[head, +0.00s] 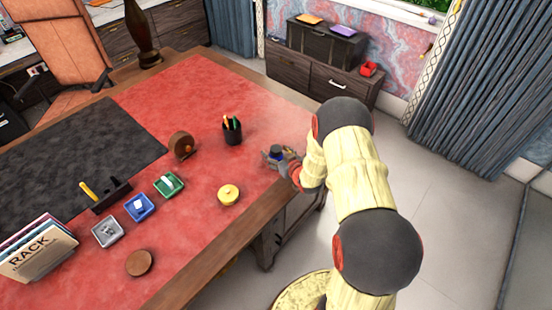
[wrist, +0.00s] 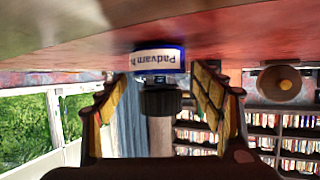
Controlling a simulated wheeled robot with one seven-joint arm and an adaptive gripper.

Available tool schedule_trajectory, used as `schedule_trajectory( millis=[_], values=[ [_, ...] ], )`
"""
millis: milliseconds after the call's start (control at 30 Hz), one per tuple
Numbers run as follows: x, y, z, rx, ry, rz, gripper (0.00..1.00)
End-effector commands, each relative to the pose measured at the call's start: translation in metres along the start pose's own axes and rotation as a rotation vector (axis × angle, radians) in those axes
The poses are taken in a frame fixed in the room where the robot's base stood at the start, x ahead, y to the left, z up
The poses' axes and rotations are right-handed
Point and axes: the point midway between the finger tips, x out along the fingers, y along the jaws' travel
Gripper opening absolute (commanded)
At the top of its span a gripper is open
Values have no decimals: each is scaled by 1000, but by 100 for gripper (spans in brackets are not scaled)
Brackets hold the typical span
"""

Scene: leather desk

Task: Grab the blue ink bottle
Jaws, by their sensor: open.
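The blue ink bottle (head: 277,151) stands near the right edge of the red leather desk top. In the wrist view the bottle (wrist: 158,61) shows a blue body, a white label with dark lettering and a black cap; that picture is upside down, so the bottle is upright on the desk. My gripper (head: 271,159) is at the bottle, low over the desk edge. In the wrist view my gripper (wrist: 160,84) is open, one yellow-padded finger on each side of the bottle's cap, with gaps on both sides. The head view hides part of the bottle behind my gripper.
A black pen cup (head: 232,132) stands behind and left of the bottle. A yellow round object (head: 228,195) lies to the front left. A brown round item (head: 181,146), small coloured trays (head: 139,207) and a book rack (head: 38,252) are farther left.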

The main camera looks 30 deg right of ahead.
Motion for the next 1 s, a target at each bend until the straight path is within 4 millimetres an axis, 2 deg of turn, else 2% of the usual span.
schedule_trajectory(
  millis=[67,1000],
  values=[
    [0,0,0,0,0,0,67],
    [0,0,0,0,-1,0,13]
  ],
)
